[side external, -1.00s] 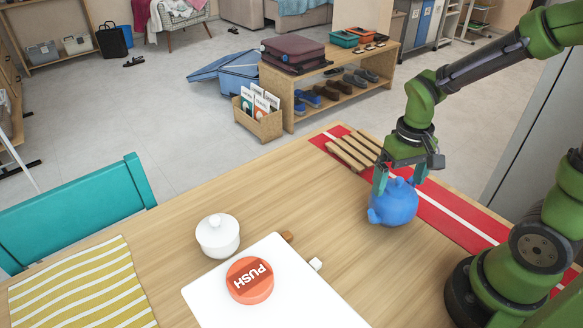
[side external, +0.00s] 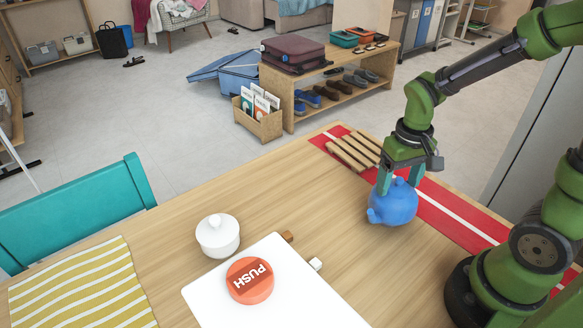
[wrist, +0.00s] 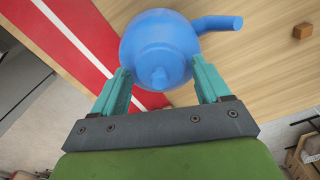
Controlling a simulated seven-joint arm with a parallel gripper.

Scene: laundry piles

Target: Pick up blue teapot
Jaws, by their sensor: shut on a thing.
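The blue teapot (side external: 394,204) stands upright on the wooden table, close to the edge of the red runner. Its spout points left in the side view. My gripper (side external: 398,186) is above it with its teal fingers down around the upper part. In the wrist view the teapot (wrist: 158,42) sits between the two fingertips (wrist: 163,82), its lid knob facing the camera and its spout to the upper right. The fingers are shut on the teapot's top part. The exact contact points are partly hidden.
A wooden slatted trivet (side external: 353,150) lies on the red runner (side external: 447,208) just behind the teapot. A white board (side external: 215,292) with an orange PUSH button (side external: 250,281) and a white lidded pot (side external: 218,236) are to the left.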

